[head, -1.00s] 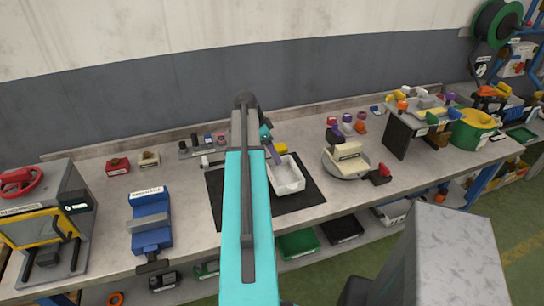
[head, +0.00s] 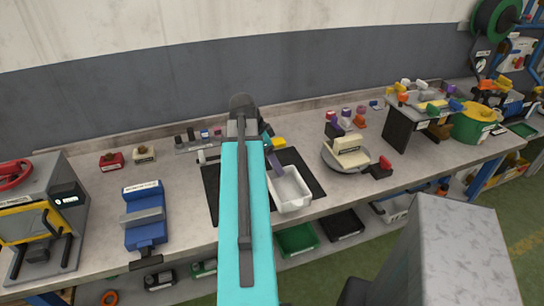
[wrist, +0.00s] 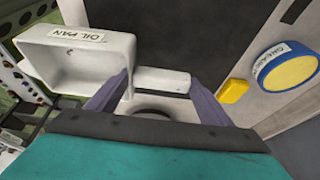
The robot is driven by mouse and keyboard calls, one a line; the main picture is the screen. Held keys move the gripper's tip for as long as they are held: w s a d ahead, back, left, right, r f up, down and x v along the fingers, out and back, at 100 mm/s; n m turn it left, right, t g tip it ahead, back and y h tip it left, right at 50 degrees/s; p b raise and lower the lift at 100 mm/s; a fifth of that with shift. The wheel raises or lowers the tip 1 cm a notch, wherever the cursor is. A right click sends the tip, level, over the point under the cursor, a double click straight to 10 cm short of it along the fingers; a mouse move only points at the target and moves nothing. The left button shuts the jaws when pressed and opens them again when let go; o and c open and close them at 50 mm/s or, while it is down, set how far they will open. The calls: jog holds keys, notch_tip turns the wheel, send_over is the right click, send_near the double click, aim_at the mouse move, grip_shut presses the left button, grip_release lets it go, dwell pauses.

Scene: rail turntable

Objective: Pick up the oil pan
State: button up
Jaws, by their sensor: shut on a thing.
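The oil pan (head: 291,189) is a white rectangular tray at the middle of the workbench in the head view, over the front part of a black mat (head: 305,173). In the wrist view the oil pan (wrist: 88,65) shows its label at upper left, and its white handle side lies between the fingers. My gripper (wrist: 160,88) is shut on the oil pan. In the head view one purple finger (head: 273,162) shows at the pan's left side; my arm hides the other finger and part of the mat.
A round grey plate (head: 335,160) bearing a cream block stands to the right. A blue vise (head: 145,215) is to the left. Shelves with bins lie under the bench's front edge.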

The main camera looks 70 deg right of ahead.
aim_at(275, 179)
jog(key=shift+s+a+r+b, duration=0.1)
jog(key=shift+s+a+b, duration=0.2)
jog(key=shift+a, duration=0.45)
jog(key=shift+s+a+r+b, duration=0.1)
jog(key=shift+s+a, duration=0.35)
jog(key=shift+a, duration=0.25)
jog(key=shift+s+a+r+b, duration=0.15)
jog(key=shift+s+a, duration=0.2)
jog(key=shift+a, duration=0.4)
jog(key=shift+f, duration=0.1)
